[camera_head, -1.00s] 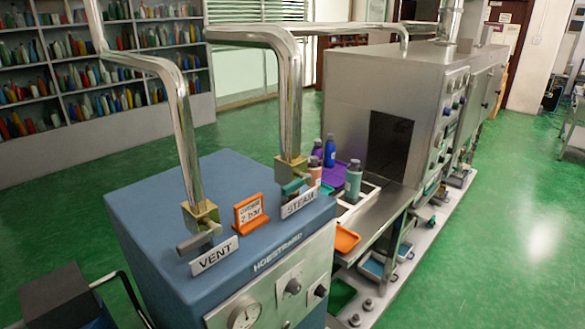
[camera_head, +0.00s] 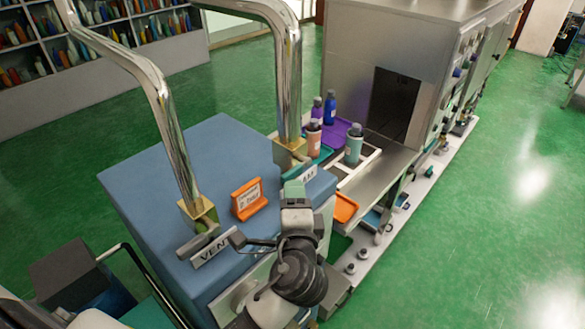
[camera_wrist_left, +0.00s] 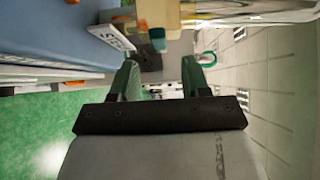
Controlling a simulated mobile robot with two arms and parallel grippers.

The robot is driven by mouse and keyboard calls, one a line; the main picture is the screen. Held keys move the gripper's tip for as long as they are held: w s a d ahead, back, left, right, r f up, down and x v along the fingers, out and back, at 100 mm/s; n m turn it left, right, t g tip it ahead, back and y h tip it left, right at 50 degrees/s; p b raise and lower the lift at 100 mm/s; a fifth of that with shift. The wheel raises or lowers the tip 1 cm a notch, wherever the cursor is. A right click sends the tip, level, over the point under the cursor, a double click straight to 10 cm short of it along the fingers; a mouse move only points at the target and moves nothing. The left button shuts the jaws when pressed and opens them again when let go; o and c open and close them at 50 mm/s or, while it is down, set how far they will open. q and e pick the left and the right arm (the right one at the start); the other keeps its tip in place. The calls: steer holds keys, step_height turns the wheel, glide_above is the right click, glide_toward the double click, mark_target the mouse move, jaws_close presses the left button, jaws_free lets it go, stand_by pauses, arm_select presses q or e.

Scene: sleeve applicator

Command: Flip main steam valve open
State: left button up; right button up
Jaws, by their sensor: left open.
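The steam valve's brass block (camera_head: 290,152) sits at the foot of the right-hand steel pipe on the blue cabinet (camera_head: 150,165). It also shows in the left wrist view (camera_wrist_left: 160,13), with its teal handle (camera_wrist_left: 157,40) and the white STEAM label (camera_wrist_left: 112,37). My right gripper is out of view.
The vent valve (camera_head: 198,240) with a grey handle and VENT label stands to the left. An orange sign (camera_head: 249,199) stands between the valves. Several bottles (camera_head: 353,145) and a purple tray (camera_head: 342,130) are behind, near the steel tunnel (camera_head: 390,55). Steel pipes rise from both valves.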

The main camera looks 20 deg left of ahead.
mark_target(292, 177)
arm_select(q)
steer(key=p+x, duration=0.2)
steer(key=x, duration=0.4)
steer(key=shift+w+a, duration=0.25)
steer(key=shift+w, duration=0.1)
steer(key=shift+f, duration=0.1)
steer(key=shift+c, duration=1.1)
jaws_close()
